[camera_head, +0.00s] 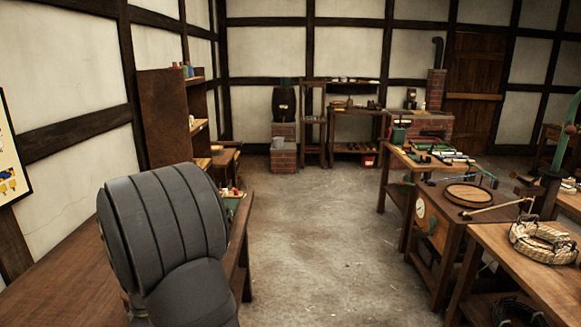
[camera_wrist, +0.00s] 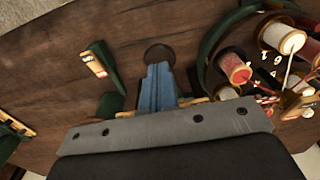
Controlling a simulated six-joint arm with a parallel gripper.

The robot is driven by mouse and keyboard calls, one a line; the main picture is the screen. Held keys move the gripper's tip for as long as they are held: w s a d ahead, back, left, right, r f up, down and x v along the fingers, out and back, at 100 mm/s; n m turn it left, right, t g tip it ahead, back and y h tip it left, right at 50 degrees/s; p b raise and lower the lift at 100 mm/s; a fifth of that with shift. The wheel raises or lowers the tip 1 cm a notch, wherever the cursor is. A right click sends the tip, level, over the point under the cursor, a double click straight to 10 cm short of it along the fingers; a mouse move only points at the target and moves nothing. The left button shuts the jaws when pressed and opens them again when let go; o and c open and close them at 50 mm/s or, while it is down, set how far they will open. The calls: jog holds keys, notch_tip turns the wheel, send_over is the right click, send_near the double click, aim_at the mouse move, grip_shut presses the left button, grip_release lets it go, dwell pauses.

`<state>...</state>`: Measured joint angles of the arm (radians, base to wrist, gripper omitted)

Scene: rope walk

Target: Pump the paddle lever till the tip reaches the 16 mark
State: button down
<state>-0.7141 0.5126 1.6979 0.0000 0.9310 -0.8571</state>
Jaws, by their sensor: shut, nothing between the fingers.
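In the wrist view my gripper (camera_wrist: 160,68) shows as two blue-grey fingers close together, shut and empty, pointing at a dark round spot on a brown wooden top. To their right is a dark face with pale numerals (camera_wrist: 264,57), partly covered by spools; a 9 can be made out, but a 16 cannot. A green upright piece with a cream and orange label (camera_wrist: 97,62) stands to the left, apart from the fingers. I cannot tell which piece is the paddle lever or its tip. In the head view my grey arm hides the gripper.
A red spool (camera_wrist: 235,68) and a white spool (camera_wrist: 279,37) crowd the right beside a curved green band (camera_wrist: 208,48). In the head view, a wooden bench (camera_head: 60,270) is at left, a coiled rope (camera_head: 545,242) lies at right, and the floor between is clear.

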jog(key=shift+f, duration=0.1)
dwell(0.5)
jog(key=shift+d+f, duration=0.15)
jog(key=shift+f, duration=2.95)
jog(key=shift+r, duration=0.1)
jog(key=shift+r, duration=3.1)
jog(key=shift+f, duration=1.7)
jog(key=shift+r, duration=1.75)
